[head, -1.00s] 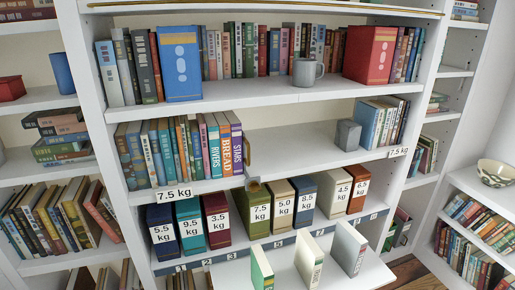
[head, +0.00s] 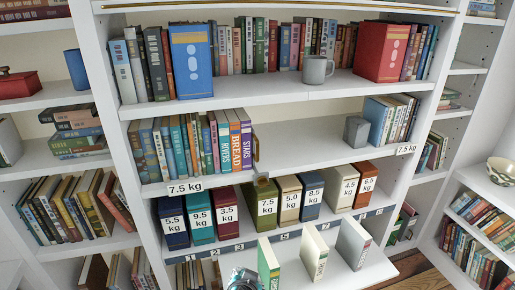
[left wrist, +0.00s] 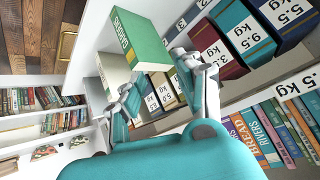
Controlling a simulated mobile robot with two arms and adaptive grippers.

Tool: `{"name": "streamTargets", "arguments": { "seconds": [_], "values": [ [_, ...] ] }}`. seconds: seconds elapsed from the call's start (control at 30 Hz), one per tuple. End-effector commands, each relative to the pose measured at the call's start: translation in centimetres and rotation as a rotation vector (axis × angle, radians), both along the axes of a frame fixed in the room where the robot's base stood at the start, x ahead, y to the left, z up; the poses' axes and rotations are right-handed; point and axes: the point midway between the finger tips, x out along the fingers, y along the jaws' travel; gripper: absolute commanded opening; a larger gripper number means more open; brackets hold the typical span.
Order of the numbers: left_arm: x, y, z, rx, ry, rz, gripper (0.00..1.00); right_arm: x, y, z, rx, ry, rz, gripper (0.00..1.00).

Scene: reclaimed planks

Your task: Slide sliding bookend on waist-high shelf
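The waist-high shelf (head: 300,156) holds a row of upright books (head: 190,145) at its left, ending with a purple STARS book. A thin brown and brass upright piece, which looks like the sliding bookend (head: 256,150), stands against that end, with a small brass part (head: 262,181) at the shelf's front edge below it. My left gripper (head: 243,279) is at the bottom of the head view, well below the bookend and left of a green book. In the left wrist view its fingers (left wrist: 158,74) are apart, with the green book (left wrist: 138,42) beyond them. My right gripper is not in view.
A grey block (head: 356,131) and more books (head: 392,118) stand at the shelf's right; the middle is clear. Below are several weight-labelled boxes (head: 267,204) and three books standing on a protruding lower ledge (head: 345,272).

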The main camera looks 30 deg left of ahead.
Motion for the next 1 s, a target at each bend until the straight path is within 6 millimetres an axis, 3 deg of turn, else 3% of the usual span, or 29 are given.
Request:
{"name": "streamTargets", "arguments": {
  "seconds": [0.03, 0.2, 0.3, 0.43, 0.57, 1.0],
  "values": [
    [2.2, 0.8, 1.9, 0.027, -0.085, 0.041, 0.34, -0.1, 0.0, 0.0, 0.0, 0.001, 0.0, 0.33],
    [8.5, 3.2, 8.9, 0.104, -0.391, 0.176, 0.34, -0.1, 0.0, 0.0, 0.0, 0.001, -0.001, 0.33],
    [11.6, 4.2, 13.6, 0.142, -0.58, 0.231, 0.34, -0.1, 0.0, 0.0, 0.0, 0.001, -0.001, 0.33],
    [13.8, 4.7, 18.1, 0.174, -0.757, 0.265, 0.34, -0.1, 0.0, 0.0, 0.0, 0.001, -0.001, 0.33],
    [14.9, 5.2, 19.8, 0.185, -0.815, 0.273, 0.34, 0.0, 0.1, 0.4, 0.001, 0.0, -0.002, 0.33],
    [21.4, 10.6, 20.0, 0.188, -0.812, 0.276, 0.34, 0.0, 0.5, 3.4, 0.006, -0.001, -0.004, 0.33]
  ]
}}
